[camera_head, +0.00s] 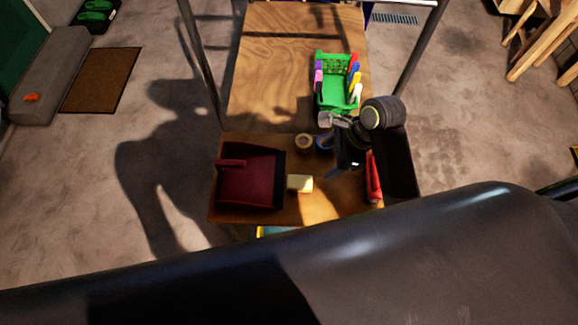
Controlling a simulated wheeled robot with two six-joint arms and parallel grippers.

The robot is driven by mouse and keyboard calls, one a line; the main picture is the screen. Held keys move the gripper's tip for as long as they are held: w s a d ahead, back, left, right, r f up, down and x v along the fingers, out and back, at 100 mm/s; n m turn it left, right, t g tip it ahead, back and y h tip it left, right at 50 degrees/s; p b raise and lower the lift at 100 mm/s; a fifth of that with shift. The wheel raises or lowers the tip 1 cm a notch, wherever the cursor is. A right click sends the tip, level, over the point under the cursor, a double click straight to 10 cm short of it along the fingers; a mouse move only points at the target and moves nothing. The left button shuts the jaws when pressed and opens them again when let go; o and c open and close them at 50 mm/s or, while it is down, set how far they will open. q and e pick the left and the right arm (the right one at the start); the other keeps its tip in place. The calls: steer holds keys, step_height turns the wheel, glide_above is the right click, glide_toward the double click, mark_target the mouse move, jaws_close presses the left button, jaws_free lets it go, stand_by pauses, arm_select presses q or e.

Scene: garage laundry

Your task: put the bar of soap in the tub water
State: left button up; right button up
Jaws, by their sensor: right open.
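A pale yellow block (300,183) that looks like the bar of soap lies on the wooden tabletop (310,212), just right of a dark red dustpan-like object (248,182). My right gripper (331,147) is open above the table, up and to the right of the block and apart from it. I see nothing between its fingers. I cannot make out a tub of water for certain. My left gripper is not in view.
A green basket (336,80) with colourful pegs stands on the back board (275,75). A tape-like ring (304,142) and a red object (373,178) lie near my gripper. A dark bin (399,165) is at right. Metal posts (205,62) flank the board.

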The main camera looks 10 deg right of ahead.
steer(key=p, duration=0.1)
glide_above(300, 181)
steer(key=d, duration=0.2)
steer(key=shift+m, duration=0.3)
steer(key=f, duration=1)
steer(key=shift+s+f, duration=0.1)
steer(key=shift+s, duration=0.3)
steer(key=shift+w+a+f+p, duration=0.1)
steer(key=shift+a+f+p, duration=0.2)
steer(key=shift+f+p, duration=0.25)
steer(key=shift+p+x, duration=0.3)
steer(key=shift+x, duration=1.75)
steer(key=shift+d, duration=0.1)
steer(key=c, duration=1.1)
